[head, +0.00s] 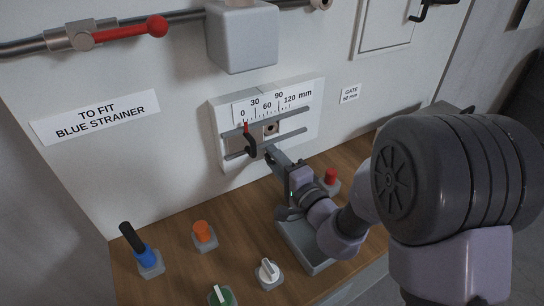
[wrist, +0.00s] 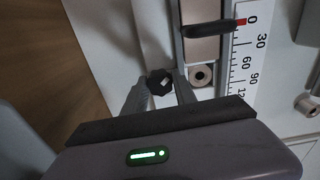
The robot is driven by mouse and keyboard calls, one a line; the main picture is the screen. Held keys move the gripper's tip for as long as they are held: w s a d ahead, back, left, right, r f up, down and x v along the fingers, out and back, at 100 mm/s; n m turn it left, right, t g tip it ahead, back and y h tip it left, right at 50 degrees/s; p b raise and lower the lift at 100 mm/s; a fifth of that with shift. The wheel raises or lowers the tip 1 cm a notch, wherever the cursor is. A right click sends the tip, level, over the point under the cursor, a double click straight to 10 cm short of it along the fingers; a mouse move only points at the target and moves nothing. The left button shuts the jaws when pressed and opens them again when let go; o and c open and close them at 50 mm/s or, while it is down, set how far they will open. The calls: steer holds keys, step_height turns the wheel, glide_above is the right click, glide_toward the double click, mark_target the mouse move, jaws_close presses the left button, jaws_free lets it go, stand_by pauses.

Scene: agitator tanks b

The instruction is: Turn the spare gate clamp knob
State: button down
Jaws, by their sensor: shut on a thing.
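The clamp knob (wrist: 159,81), a small black lobed knob, sits between the fingertips of my gripper (wrist: 158,90) in the wrist view. My gripper is shut on it. In the head view my gripper (head: 272,158) reaches the lower edge of the gate unit, and its fingers mostly hide the knob. The gate unit (head: 311,95) is a pale plate with two grey rails and a 0 to 120 mm scale (head: 270,102). A red pointer (head: 246,127) stands near 0, above a black curved handle (head: 250,145). The handle also shows in the wrist view (wrist: 213,28).
A sign reading "TO FIT BLUE STRAINER" (head: 96,117) and a small GATE label (head: 349,93) are on the wall. A blue-based lever (head: 145,256), an orange knob (head: 204,234), a white-handled switch (head: 267,271) and a red button (head: 331,176) stand on the wooden ledge. A grey tray (head: 290,235) lies below my arm.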

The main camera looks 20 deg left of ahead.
steer(key=n, duration=0.3)
steer(key=shift+n, duration=1.2)
steer(key=n, duration=0.5)
steer(key=shift+n, duration=0.4)
steer(key=c, duration=0.9)
jaws_free()
